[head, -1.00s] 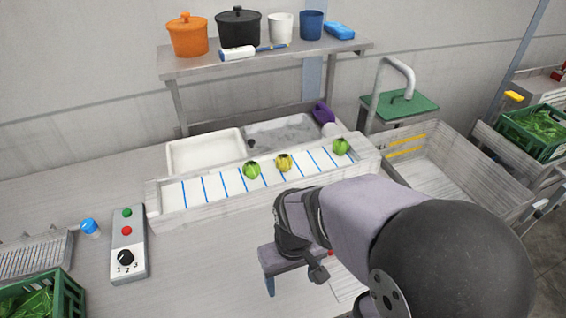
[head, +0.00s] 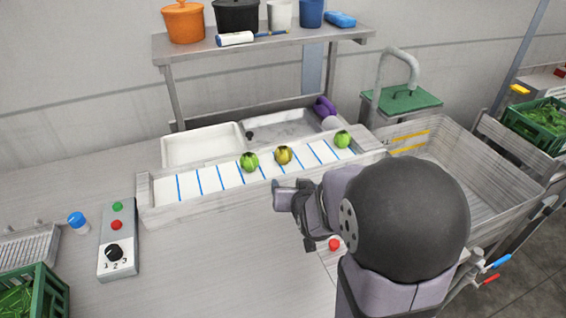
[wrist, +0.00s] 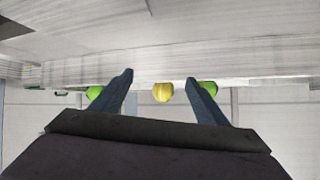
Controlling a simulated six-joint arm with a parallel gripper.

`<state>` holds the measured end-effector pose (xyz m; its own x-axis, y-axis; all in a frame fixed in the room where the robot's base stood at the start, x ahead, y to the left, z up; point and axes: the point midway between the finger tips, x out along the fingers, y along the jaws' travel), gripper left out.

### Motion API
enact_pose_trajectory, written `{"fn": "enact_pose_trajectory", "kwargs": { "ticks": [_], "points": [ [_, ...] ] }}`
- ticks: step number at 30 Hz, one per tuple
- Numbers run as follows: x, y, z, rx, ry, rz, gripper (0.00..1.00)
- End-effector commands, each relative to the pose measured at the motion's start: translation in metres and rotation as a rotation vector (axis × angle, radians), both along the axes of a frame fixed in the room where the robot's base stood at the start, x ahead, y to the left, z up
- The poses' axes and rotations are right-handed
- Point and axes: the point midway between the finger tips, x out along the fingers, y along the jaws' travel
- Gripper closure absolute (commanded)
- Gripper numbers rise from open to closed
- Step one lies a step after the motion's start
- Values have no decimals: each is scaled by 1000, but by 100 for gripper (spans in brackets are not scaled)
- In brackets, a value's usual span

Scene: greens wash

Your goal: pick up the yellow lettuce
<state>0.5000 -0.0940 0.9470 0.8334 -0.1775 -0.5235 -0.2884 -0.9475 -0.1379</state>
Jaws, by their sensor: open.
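The yellow lettuce (head: 283,155) sits on the white, blue-striped strip of the long trough (head: 160,208), between two green lettuces. One green lettuce (head: 249,162) is just to its left and another (head: 342,139) is farther right. My gripper (head: 280,192) is in front of the trough, below the yellow lettuce in the head view. In the wrist view my gripper (wrist: 160,85) is open and empty, with the yellow lettuce (wrist: 163,92) showing between its two fingers, some distance ahead. A green lettuce (wrist: 94,92) shows beside the left finger and another (wrist: 209,88) is partly behind the right finger.
A white basin (head: 200,147) and a grey sink (head: 280,128) lie behind the trough. A shelf (head: 205,47) with pots stands above. A control box (head: 118,238) is at left, and a large empty bin (head: 470,180) at right. The counter front left of my arm is clear.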

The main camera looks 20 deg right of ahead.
Motion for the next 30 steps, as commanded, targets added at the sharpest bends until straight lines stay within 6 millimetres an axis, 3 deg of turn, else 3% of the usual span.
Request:
{"fn": "enact_pose_trajectory", "kwargs": {
  "ticks": [4, 10, 30],
  "points": [
    [24, -16, 6, -45, -162, -18, 32],
    [52, -13, 6, -151, -276, 34, 32],
    [83, -11, 0, -220, -312, 73, 32]
  ]
}}
